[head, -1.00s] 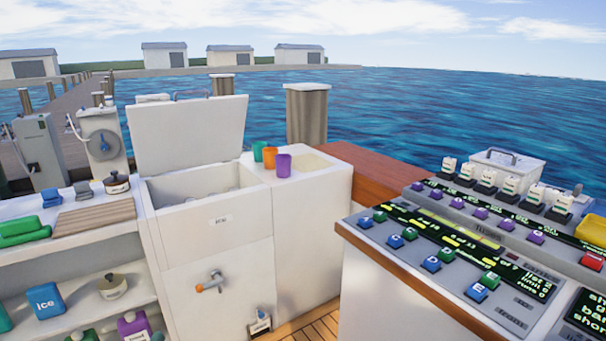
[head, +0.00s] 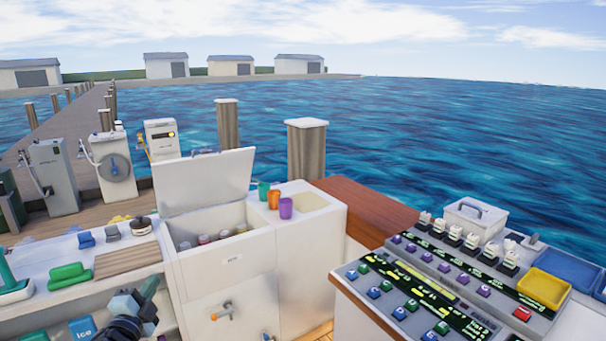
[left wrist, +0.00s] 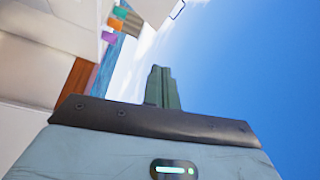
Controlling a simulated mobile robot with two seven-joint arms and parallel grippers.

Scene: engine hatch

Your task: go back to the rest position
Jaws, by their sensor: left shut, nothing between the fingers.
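My left gripper (head: 148,290) shows at the bottom left of the head view, in front of the white shelf unit. It is shut with nothing in it and touches nothing that I can see. In the left wrist view its dark green fingers (left wrist: 162,88) are together against the sky. My right gripper is not in view.
The white ice box (head: 222,272) stands with its lid (head: 205,182) up. Green, orange and purple cups (head: 285,208) stand right of it. A button console (head: 420,290) with a yellow tray (head: 543,288) is at right. A counter (head: 70,247) with small items is at left.

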